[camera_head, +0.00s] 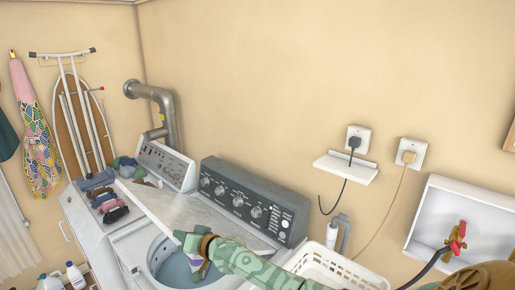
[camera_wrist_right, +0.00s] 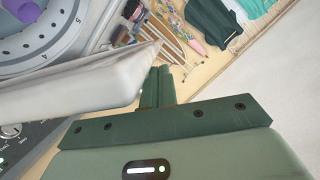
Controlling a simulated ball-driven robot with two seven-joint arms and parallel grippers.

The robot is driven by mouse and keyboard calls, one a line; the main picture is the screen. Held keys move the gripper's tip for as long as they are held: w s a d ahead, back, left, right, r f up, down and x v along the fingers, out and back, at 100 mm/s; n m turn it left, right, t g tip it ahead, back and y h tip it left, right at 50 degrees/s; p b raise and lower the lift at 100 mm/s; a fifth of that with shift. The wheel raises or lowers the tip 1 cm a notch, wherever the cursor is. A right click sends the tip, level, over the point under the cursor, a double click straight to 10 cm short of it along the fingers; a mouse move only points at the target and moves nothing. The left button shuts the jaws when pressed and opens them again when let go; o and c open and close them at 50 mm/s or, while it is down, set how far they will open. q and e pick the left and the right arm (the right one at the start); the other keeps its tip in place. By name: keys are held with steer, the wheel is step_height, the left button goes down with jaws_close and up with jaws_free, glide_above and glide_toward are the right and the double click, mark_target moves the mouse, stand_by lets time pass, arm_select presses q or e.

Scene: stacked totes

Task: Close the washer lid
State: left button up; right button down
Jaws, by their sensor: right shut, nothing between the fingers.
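The washer (camera_head: 140,245) stands at lower centre in the head view, its round drum opening (camera_head: 160,262) uncovered. Its white lid (camera_head: 180,210) is raised behind the opening, in front of the dark control panel (camera_head: 240,198). My right gripper (camera_head: 181,238) reaches in from the lower right over the opening and is shut and empty. In the right wrist view, the shut fingers (camera_wrist_right: 156,86) are close beside the pale lid (camera_wrist_right: 80,95); I cannot tell whether they touch. The drum (camera_wrist_right: 45,35) shows beyond the lid, with something purple (camera_wrist_right: 22,9) in it. My left gripper is not in view.
A second white machine with a panel (camera_head: 165,165) stands to the left, with folded clothes (camera_head: 105,195) on it. A white basket (camera_head: 335,270) is right of the washer, near my right arm. Outlets, a small shelf (camera_head: 346,168) and a tap box (camera_head: 460,215) are on the wall.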

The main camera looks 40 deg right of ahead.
steer(key=a+f+n+b, duration=0.1)
steer(key=a+f+b, duration=0.2)
steer(key=f, duration=0.5)
steer(key=s+a+f+n+h+b, duration=0.1)
steer(key=a+f+b, duration=0.2)
steer(key=f+b, duration=0.2)
steer(key=a+f+n+b, duration=0.1)
steer(key=a+f+b, duration=0.3)
steer(key=f, duration=0.7)
steer(key=shift+s+n+h, duration=0.15)
steer(key=shift+n+h, duration=0.15)
steer(key=shift+n, duration=0.1)
